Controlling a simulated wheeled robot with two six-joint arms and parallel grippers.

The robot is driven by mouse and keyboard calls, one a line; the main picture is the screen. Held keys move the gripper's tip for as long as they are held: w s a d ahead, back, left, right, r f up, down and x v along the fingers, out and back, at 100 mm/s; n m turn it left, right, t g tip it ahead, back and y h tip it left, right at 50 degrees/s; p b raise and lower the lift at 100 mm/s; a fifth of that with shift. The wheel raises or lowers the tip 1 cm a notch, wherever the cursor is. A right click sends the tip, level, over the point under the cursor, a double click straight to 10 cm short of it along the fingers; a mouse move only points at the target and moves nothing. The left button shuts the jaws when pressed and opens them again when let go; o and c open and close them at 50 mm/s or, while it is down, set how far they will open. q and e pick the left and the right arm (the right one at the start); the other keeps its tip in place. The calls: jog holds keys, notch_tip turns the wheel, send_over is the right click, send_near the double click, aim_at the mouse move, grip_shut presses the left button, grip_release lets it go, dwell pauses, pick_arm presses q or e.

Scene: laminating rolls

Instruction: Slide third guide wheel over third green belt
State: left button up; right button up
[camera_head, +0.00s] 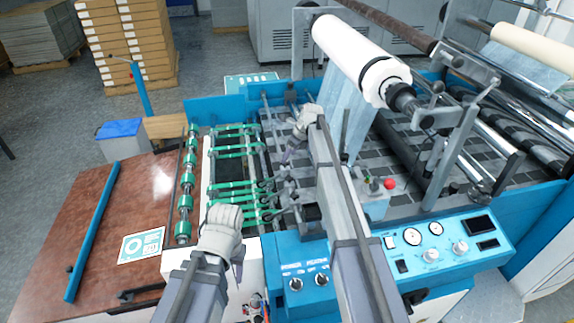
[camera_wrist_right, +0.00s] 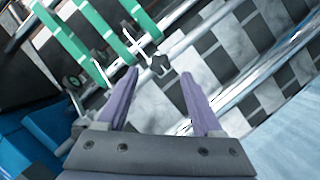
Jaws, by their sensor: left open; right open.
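Several green belts (camera_head: 237,153) run across the feed section, left of the checkered bed; they also show at upper left in the right wrist view (camera_wrist_right: 101,28). Small dark guide wheels on metal holders sit near the belts' right ends; one black knob or wheel (camera_wrist_right: 160,66) lies just beyond my right fingertips. I cannot tell which is the third. My right gripper (camera_wrist_right: 159,77) is open and empty, with purple fingers apart; in the head view it is above the bed's left side (camera_head: 287,154). My left gripper (camera_head: 238,268) is open at the machine's front edge, its fingers partly hidden by the wrist.
A white roll (camera_head: 345,45) with pale film hangs over the bed on the right. A brown table (camera_head: 105,215) lies left. Metal rods cross near my right gripper.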

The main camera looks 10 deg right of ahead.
aim_at(287, 162)
jog(key=b+x, duration=0.2)
jog(key=x, duration=0.1)
jog(key=shift+w+f, duration=0.1)
jog(key=shift+f, duration=0.2)
jog(key=shift+a, duration=0.1)
grip_shut()
dwell(1.1)
